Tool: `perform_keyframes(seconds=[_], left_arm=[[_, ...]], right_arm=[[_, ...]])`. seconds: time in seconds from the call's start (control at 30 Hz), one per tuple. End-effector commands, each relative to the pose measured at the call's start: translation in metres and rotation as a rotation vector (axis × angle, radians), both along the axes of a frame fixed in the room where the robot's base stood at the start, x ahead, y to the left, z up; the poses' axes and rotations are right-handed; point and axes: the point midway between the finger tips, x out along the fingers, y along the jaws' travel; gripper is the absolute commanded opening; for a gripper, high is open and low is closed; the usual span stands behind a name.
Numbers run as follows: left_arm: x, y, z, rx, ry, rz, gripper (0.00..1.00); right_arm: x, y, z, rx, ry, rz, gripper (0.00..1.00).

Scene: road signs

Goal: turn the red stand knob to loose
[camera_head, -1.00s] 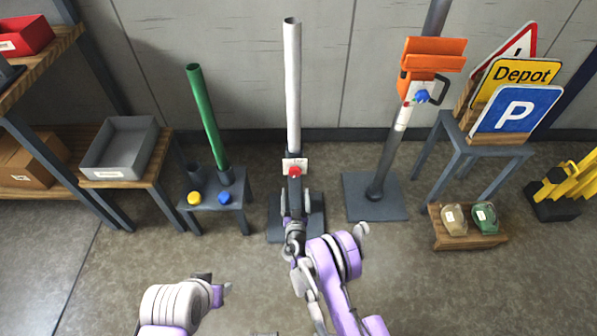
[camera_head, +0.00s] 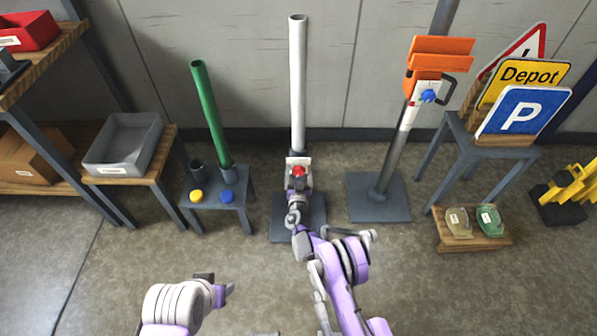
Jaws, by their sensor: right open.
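The red knob (camera_head: 298,171) sits on the front of a stand with a white upright pole (camera_head: 298,85) and a dark base plate (camera_head: 313,222). A pale label plate (camera_head: 297,161) shows around the knob. My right gripper (camera_head: 299,180) is open at the knob, with its fingers to either side of it or just below. From this view I cannot tell whether the fingers touch the knob. My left gripper (camera_head: 218,286) is low in the picture, away from the stand; its fingers are too unclear to read.
At right stand another pole with an orange clamp (camera_head: 440,54) and a table of signs (camera_head: 522,113). Floor in front is clear.

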Motion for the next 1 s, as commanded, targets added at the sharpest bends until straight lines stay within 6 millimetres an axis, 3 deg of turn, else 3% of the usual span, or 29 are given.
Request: perform_keyframes(seconds=[0.07, 0.5, 1.0], left_arm=[[0.0, 0.0, 0.0, 0.0, 0.0, 0.0, 0.5], [0.0, 0.0, 0.0, 0.0, 0.0, 0.0, 0.5], [0.0004, 0.0, -0.0059, 0.0, 0.002, 0.0, 0.5]], right_arm=[[-0.0001, -0.0001, 0.0, 0.0, 0.0, 0.0, 0.84], [-0.0004, 0.0, -0.0001, 0.0, 0.0, 0.0, 0.04], [-0.0005, 0.0, -0.001, -0.139, 0.0, -0.001, 0.04]])
